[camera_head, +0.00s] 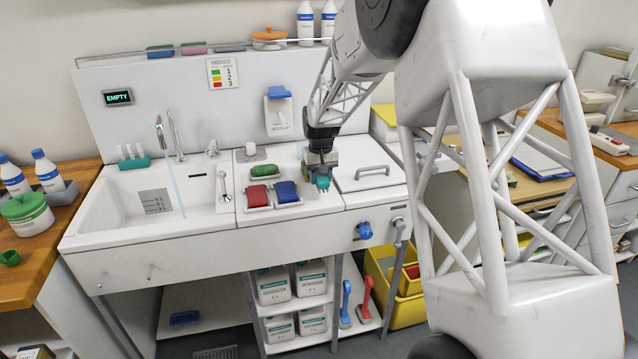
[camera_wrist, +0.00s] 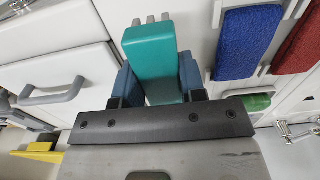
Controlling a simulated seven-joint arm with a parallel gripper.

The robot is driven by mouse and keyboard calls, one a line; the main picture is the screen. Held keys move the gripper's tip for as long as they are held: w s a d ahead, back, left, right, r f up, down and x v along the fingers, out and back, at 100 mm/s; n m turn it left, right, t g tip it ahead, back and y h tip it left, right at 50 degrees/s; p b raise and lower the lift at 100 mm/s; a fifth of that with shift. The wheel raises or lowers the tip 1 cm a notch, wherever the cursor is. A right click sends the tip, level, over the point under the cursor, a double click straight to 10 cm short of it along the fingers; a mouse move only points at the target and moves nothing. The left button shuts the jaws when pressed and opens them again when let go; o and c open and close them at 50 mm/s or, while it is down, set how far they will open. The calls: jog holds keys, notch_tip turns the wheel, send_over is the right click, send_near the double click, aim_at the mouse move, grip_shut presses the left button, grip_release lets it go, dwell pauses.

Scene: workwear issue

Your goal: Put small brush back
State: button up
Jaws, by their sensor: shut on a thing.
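My gripper (camera_head: 322,172) is shut on a small teal brush (camera_head: 323,183), above the right part of the white counter. In the wrist view the brush (camera_wrist: 150,62) is a teal block between my blue-grey fingers (camera_wrist: 158,85). Several short grey prongs show at its far end; I cannot tell whether they belong to it or to something beyond. A red pad (camera_head: 257,196) and a blue pad (camera_head: 286,193) sit in light holders just left of my gripper. The blue pad (camera_wrist: 247,42) and red pad (camera_wrist: 298,45) also show in the wrist view.
A green pad (camera_head: 264,170) lies behind the red and blue pads. A lid with a grey handle (camera_head: 371,172) is right of my gripper. The sink (camera_head: 155,200), with running water, is left. A teal rack (camera_head: 134,163) with white upright items stands at its back edge.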

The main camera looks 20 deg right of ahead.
jog(key=shift+w+f, duration=0.15)
jog(key=shift+w, duration=1)
jog(key=shift+f, duration=1.75)
jog(key=shift+f, duration=0.1)
jog(key=o, duration=0.9)
notch_tip(320, 180, up, 12)
jog(key=shift+r, duration=0.15)
